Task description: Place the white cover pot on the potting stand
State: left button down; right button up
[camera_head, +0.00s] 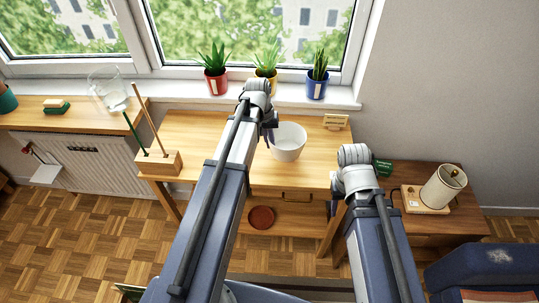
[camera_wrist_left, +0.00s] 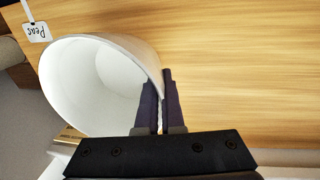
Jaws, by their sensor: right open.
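The white cover pot (camera_head: 289,143) is at the middle wooden table, upright or nearly so. I cannot tell whether its base touches the tabletop. My left gripper (camera_head: 269,134) is at the pot's left side. In the left wrist view, my left gripper's dark fingers (camera_wrist_left: 159,100) pinch the wall of the pot (camera_wrist_left: 88,85), one finger inside and one outside. The wooden table (camera_head: 215,130) has a drawer and a lower shelf; no readable label confirms it as the potting stand. My right gripper (camera_head: 330,207) is mostly hidden by its arm, in front of the table.
A wooden holder with sticks (camera_head: 158,161) stands at the table's left, a small sign (camera_head: 335,121) at its back right. Red (camera_head: 215,82), yellow (camera_head: 265,82) and blue (camera_head: 317,85) plant pots line the sill. A lamp (camera_head: 441,187) stands on the right side table.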

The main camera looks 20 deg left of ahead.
pick_arm(q)
jog(key=shift+f+b, duration=1.9)
jog(key=shift+f, duration=0.15)
jog(key=shift+r, duration=0.15)
jog(key=c, duration=1.5)
grip_release()
jog(key=shift+f, duration=0.2)
jog(key=o, duration=0.5)
jog(key=shift+c, duration=0.2)
jog(key=shift+r, duration=0.15)
notch_tip(320, 180, up, 12)
jog(key=a+p, duration=0.1)
jog(key=p, duration=1.1)
jog(key=shift+s+a, duration=0.25)
jog(key=shift+a, duration=0.15)
jog(key=s+d+m+y, duration=0.3)
jog(key=s+d+m, duration=0.3)
jog(key=s+d, duration=1.1)
jog(key=shift+d+m+g, duration=0.25)
jog(key=shift+m+g, duration=0.05)
jog(key=shift+m, duration=0.1)
